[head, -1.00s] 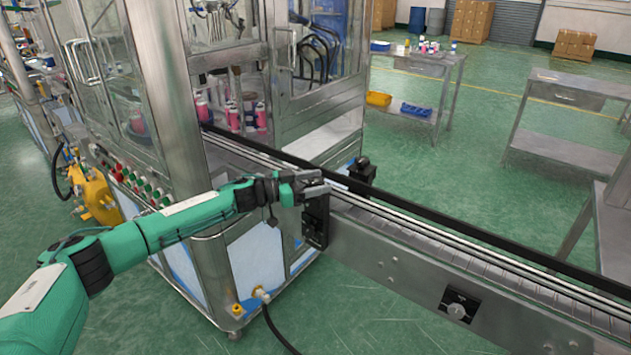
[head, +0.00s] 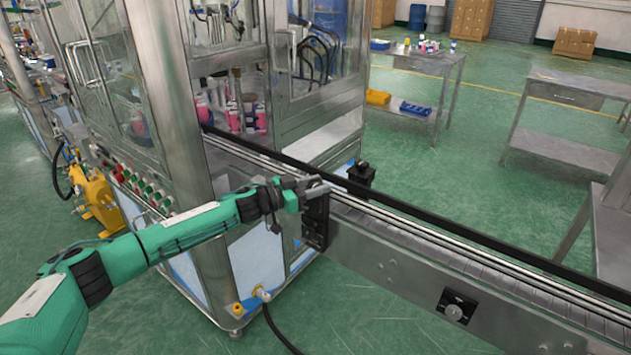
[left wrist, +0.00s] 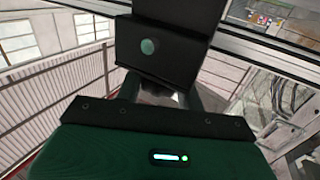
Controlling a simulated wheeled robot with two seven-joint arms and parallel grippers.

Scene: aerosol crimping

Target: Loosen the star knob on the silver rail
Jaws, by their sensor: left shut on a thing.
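My left gripper (head: 316,188) is at the top of the black bracket (head: 316,222) on the near side of the silver rail (head: 400,217). Its fingers are shut on the star knob there, which they mostly hide. In the left wrist view the gripper's fingers (left wrist: 160,92) reach up under a black block (left wrist: 165,48) with a round teal-grey spot. A small dark part shows between the fingers, too hidden to make out its star shape. My right gripper is not in view.
A second black bracket (head: 361,172) stands on the far side of the conveyor. A grey dial (head: 453,312) on a black plate sits on the conveyor's near side. The glazed machine cabinet (head: 165,100) stands close on the left. The green floor in front is mostly clear.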

